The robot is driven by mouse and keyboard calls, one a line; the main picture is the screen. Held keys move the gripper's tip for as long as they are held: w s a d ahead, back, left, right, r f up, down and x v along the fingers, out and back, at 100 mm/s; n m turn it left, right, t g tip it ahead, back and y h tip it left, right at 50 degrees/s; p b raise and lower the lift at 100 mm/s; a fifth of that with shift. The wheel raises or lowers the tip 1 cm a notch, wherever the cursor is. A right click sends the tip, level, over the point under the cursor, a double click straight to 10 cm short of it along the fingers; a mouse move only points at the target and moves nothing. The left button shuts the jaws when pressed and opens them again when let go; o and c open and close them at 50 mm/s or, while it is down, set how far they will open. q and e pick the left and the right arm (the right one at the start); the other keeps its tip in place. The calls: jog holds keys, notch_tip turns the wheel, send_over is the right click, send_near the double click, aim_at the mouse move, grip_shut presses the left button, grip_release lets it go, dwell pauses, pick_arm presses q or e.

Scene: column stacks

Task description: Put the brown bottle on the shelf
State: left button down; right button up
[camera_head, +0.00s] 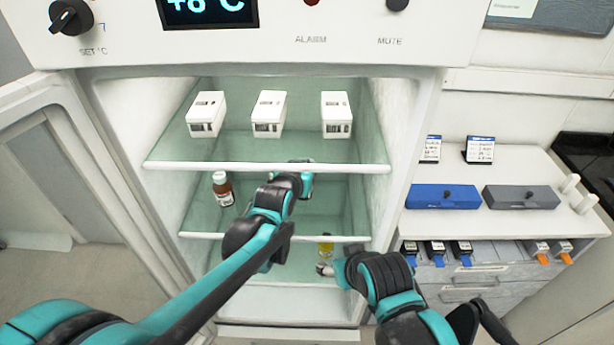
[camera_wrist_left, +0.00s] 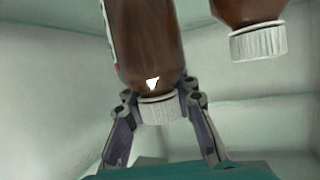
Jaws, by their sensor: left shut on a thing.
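My left gripper (camera_head: 300,172) is inside the open fridge, between the upper and middle shelves. In the left wrist view its fingers (camera_wrist_left: 158,105) are shut around the white cap end of a brown bottle (camera_wrist_left: 146,45), which appears cap-down in that picture. The arm and gripper hide this bottle in the head view. Another brown bottle (camera_head: 222,190) with a white cap and pale label stands on the left of the middle shelf (camera_head: 205,236). A brown bottle (camera_wrist_left: 250,12) also shows beside the held one in the wrist view. My right gripper (camera_head: 325,268) is low at the fridge front; its jaw state is unclear.
Several white boxes (camera_head: 268,112) stand on the upper shelf (camera_head: 250,167). The open fridge door (camera_head: 90,160) is at left. A counter (camera_head: 530,220) with blue and grey boxes is at right.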

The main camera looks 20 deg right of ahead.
pick_arm(q)
notch_tip(320, 180, down, 4)
jog(key=shift+r+b, duration=0.25)
jog(key=shift+b, duration=0.65)
jog(key=shift+r, duration=0.1)
jog(key=c, duration=1.3)
grip_release()
jog(key=shift+o, duration=0.2)
jog(key=shift+s, duration=0.1)
